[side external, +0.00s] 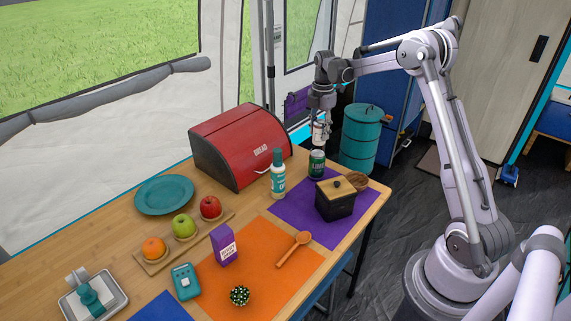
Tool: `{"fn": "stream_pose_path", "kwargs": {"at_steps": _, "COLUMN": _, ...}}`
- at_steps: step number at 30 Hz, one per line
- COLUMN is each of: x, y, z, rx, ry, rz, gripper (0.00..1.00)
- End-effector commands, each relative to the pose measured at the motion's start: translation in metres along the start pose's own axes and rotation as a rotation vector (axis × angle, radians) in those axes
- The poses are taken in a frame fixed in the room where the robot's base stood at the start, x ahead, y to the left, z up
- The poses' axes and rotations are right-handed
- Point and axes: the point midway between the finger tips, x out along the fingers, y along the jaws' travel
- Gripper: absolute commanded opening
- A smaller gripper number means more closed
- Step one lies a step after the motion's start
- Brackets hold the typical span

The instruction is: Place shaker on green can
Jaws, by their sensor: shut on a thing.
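My gripper (321,117) points down near the far right corner of the table. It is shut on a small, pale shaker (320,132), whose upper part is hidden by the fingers. The green can (317,164) stands upright on the table directly below the shaker in the picture. Only a small gap, if any, shows between the shaker's bottom and the can's top; I cannot tell whether they touch.
A white and teal bottle (278,174) stands just left of the can. A black box with a wooden lid (335,199) stands in front, on a purple mat (313,226). A red bread bin (240,146) is behind left. A teal barrel (359,138) stands beyond the table.

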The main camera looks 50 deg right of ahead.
Motion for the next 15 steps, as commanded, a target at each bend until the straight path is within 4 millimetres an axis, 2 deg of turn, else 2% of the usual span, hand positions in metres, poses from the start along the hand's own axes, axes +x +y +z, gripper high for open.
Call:
{"fn": "stream_pose_path", "kwargs": {"at_steps": 9, "x": 0.037, "y": 0.000, "z": 0.000, "rx": 0.000, "ry": 0.000, "rz": 0.000, "gripper": 0.05}}
{"fn": "stream_pose_path", "kwargs": {"at_steps": 15, "x": 0.040, "y": 0.000, "z": 0.000, "rx": 0.000, "ry": 0.000, "rz": 0.000, "gripper": 0.05}}
